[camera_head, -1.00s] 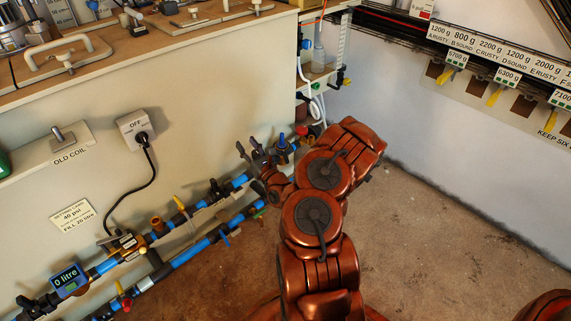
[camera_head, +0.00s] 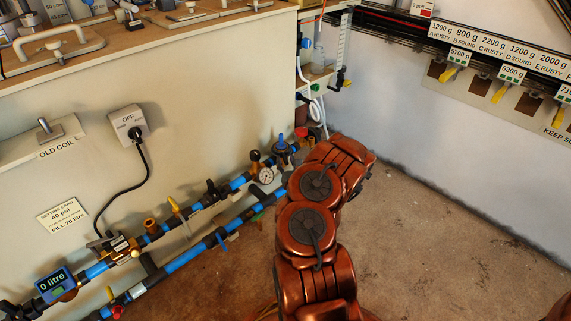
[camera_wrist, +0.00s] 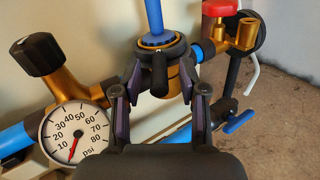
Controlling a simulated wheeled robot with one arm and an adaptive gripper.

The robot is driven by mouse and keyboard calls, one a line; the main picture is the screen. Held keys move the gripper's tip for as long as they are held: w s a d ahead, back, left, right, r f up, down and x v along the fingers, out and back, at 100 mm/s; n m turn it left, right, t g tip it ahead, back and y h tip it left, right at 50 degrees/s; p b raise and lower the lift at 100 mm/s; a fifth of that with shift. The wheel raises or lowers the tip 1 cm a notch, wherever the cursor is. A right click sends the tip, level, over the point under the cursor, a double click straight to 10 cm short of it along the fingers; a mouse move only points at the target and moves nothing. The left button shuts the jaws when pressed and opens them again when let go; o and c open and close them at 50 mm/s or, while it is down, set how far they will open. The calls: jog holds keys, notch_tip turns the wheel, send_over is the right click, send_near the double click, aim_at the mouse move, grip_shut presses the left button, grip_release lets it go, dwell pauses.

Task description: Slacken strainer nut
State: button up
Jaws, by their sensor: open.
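In the wrist view, a brass fitting with a dark round collar (camera_wrist: 160,47) and an upright blue stem (camera_wrist: 154,14) stands straight ahead. It appears to be the strainer with its nut, though no label confirms this. My gripper (camera_wrist: 162,75) is open, with one finger on each side of the brass body just below the collar. I cannot tell whether the fingers touch it. In the head view the same fitting (camera_head: 284,148) stands at the right end of the upper pipe. My gripper is mostly hidden there behind my copper-coloured arm.
A red-capped brass valve (camera_wrist: 220,9) and a blue lever (camera_wrist: 240,121) are at the right. A blue litre meter (camera_head: 54,285) is far left. Floor at right is clear.

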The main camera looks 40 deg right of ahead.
jog(key=shift+w+d, duration=0.25)
jog(key=shift+w, duration=0.2)
grip_shut()
dwell(0.5)
